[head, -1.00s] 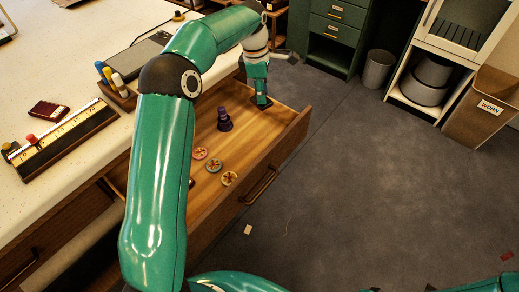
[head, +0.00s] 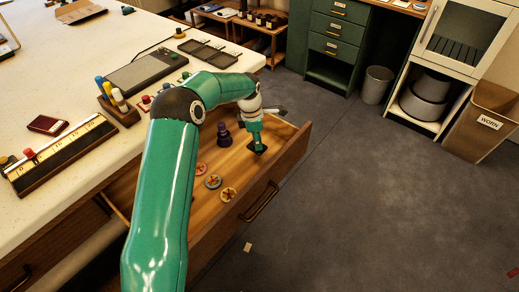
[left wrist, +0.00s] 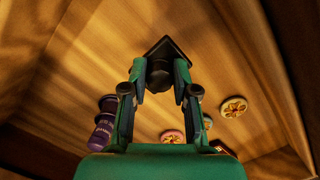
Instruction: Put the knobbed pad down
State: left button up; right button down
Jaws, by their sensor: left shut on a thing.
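The knobbed pad is a dark square plate with a round knob (left wrist: 162,48), inside the open wooden drawer (head: 212,222). My left gripper (left wrist: 160,78) is shut on its knob; in the head view the gripper (head: 256,139) points down into the far part of the drawer. The pad (head: 257,149) is at or just above the drawer floor; I cannot tell whether it touches. My right gripper is not in view.
A purple bottle-like piece (head: 224,136) stands in the drawer to the left of the gripper. Several round patterned discs (head: 213,182) lie nearer the front. Bare drawer floor surrounds the pad. The white tabletop (head: 60,80) is to the left.

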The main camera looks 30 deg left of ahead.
pick_arm(q)
jog(key=shift+f, duration=2.2)
jog(key=o, duration=1)
jog(key=shift+r, duration=0.1)
jog(key=r, duration=0.8)
jog(key=s+a+r, duration=0.1)
jog(key=r, duration=0.2)
jog(key=shift+r, duration=0.4)
